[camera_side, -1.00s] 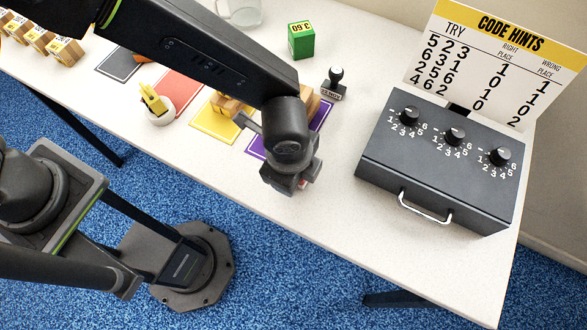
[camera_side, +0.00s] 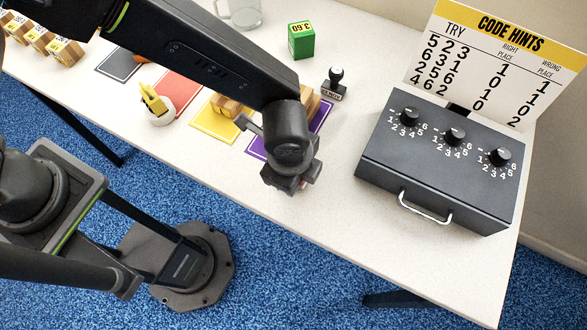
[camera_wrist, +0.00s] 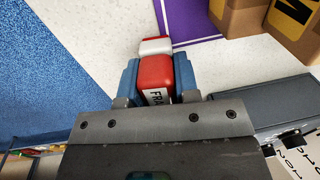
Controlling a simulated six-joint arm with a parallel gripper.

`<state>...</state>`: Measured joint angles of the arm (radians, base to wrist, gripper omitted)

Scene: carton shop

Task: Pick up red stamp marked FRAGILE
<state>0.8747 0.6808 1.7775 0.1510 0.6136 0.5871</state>
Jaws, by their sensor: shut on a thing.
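The red stamp (camera_wrist: 154,72) is between the blue fingertips of my gripper (camera_wrist: 157,78) in the wrist view. Its white label shows the letters "FRA", and the rest is hidden by my gripper. A white and red piece (camera_wrist: 154,46) shows just beyond it; I cannot tell whether it is part of the same stamp. My gripper is shut on the red stamp. In the side view my gripper (camera_side: 291,186) is low over the front of the white table, right of the purple mat, and it hides nearly all of the stamp.
The dark box with dials (camera_side: 440,165) stands to the right, with the code hints board (camera_side: 500,60) behind it. A black stamp (camera_side: 334,84) and green block (camera_side: 301,41) stand at the back. The purple mat (camera_side: 322,118) and cartons (camera_side: 309,100) are close behind my gripper. The table's front edge is near.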

